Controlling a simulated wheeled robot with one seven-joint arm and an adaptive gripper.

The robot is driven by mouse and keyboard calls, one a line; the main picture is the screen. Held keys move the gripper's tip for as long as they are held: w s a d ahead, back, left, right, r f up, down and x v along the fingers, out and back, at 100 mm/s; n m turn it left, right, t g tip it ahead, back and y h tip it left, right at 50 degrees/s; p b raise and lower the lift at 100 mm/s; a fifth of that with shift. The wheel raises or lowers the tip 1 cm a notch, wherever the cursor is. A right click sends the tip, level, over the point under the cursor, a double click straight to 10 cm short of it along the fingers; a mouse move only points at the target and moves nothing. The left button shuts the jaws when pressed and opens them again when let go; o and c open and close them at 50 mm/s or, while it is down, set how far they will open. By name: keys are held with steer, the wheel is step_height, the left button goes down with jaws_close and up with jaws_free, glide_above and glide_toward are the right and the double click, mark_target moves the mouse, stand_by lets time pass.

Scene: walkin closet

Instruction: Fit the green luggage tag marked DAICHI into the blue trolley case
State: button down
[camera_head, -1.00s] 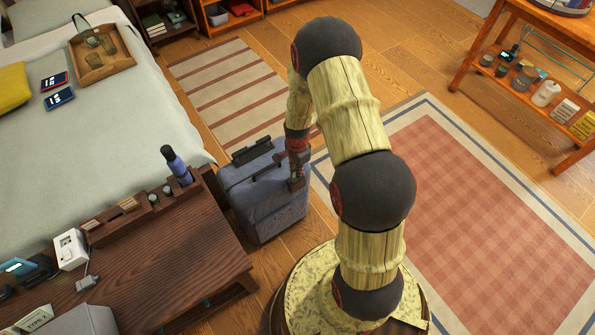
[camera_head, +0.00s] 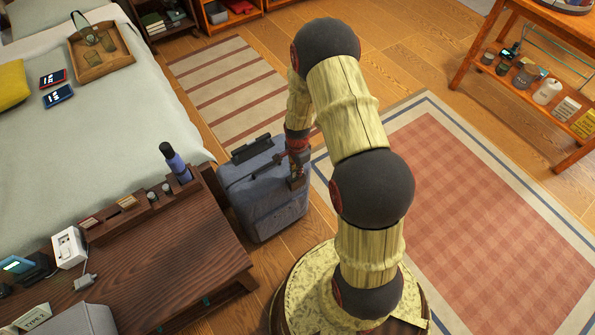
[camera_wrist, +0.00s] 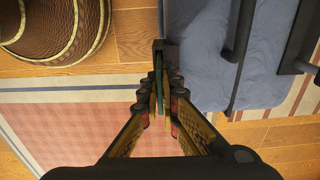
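The blue trolley case (camera_head: 265,200) stands upright on the floor between the desk and my arm, its dark handle (camera_head: 250,149) on top. In the wrist view its blue fabric (camera_wrist: 275,75) fills the upper right. A small dark holder (camera_wrist: 165,48) sits at the case's near-left edge. My gripper (camera_wrist: 162,92) is closed around a thin green piece (camera_wrist: 153,98), seen edge-on, which looks like the green luggage tag. Its far end is at or very close to the holder. I cannot tell whether it is inside. The DAICHI marking is not visible. In the head view my gripper (camera_head: 297,172) is beside the case's top right edge.
A dark wooden desk (camera_head: 165,255) stands close left of the case, with a blue bottle (camera_head: 175,160) on its raised ledge. The bed (camera_head: 110,130) is behind it. A checked rug (camera_head: 470,190) leaves free floor at right. A woven brown item (camera_wrist: 50,25) shows in the wrist view.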

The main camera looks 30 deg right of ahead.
steer(key=shift+f+b, duration=0.5)
steer(key=shift+f, duration=0.4)
steer(key=c, duration=2)
jaws_free()
steer(key=shift+o, duration=0.9)
steer(key=shift+o, duration=1.4)
steer(key=shift+r+p, duration=2.95)
steer(key=shift+r, duration=1.15)
